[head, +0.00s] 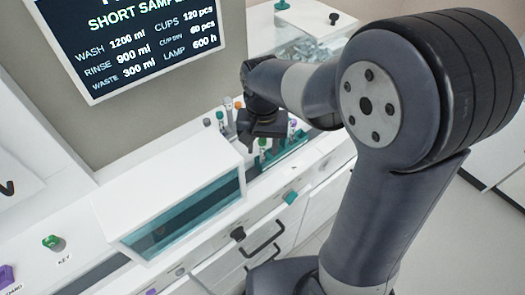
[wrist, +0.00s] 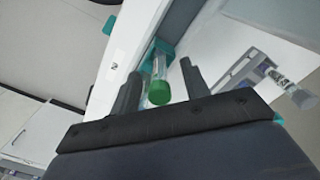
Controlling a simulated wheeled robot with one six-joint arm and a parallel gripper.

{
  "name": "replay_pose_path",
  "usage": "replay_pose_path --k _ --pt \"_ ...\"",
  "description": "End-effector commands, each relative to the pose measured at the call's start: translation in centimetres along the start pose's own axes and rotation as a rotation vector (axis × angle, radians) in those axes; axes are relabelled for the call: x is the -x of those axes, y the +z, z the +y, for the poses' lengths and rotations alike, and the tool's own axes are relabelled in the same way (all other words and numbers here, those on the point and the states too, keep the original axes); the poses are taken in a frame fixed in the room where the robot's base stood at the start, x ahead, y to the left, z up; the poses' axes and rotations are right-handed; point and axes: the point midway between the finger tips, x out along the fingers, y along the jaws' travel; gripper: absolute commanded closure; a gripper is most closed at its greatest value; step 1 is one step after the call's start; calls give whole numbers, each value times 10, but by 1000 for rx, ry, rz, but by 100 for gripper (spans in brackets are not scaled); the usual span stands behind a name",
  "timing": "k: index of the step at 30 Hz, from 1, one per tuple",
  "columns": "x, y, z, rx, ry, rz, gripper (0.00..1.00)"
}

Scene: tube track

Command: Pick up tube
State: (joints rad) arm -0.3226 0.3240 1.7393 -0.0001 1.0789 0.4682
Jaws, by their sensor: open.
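A tube with a green cap (wrist: 158,93) stands in a teal holder (wrist: 163,48) in the wrist view. My gripper (wrist: 160,72) is open, with one finger on each side of this tube; I cannot tell whether either finger touches it. In the head view my gripper (head: 264,128) points down over the track, and a green-capped tube (head: 262,144) shows just below it. Another tube, with a grey cap (wrist: 303,98), lies to the right in the wrist view, outside the fingers.
A white cover with a teal window (head: 180,215) stands left of my gripper. Several capped tubes (head: 220,116) stand behind it, and a teal rack (head: 290,150) is to its right. A teal knob (head: 290,197) sticks out at the front edge. A screen (head: 145,40) hangs behind.

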Motion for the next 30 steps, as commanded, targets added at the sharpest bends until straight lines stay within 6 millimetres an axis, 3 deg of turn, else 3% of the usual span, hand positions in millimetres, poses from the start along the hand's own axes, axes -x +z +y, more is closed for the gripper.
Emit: replay_pose_path --k 8,22,30 --pt "-5 0 0 0 0 1 56" --pt "-5 0 0 0 0 1 93" --pt "-3 0 0 0 -1 2 95"
